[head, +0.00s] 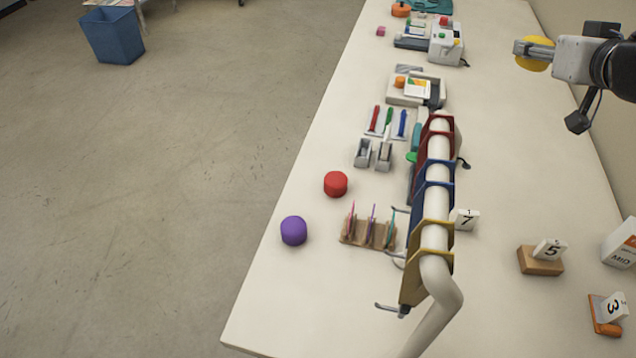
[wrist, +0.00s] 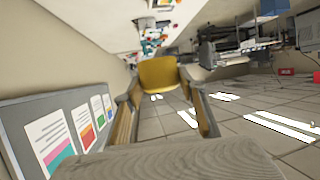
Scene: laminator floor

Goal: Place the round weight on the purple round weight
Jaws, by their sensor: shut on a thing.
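My gripper (head: 532,52) is at the upper right of the head view, raised over the far right side of the table. It is shut on a yellow round weight (head: 534,66), which also shows between the fingers in the wrist view (wrist: 158,74). The fingers hide part of the weight. The purple round weight (head: 293,231) stands near the table's left edge, with its top bare. It is well to the left of my gripper and nearer the front. A red round weight (head: 335,184) stands a little behind and to the right of it.
A rack with coloured dividers (head: 436,205) runs along the table between my gripper and the purple weight. A wooden holder (head: 367,233) stands right of the purple weight. Number cards on blocks (head: 541,260) stand at the front right. A wall borders the right side.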

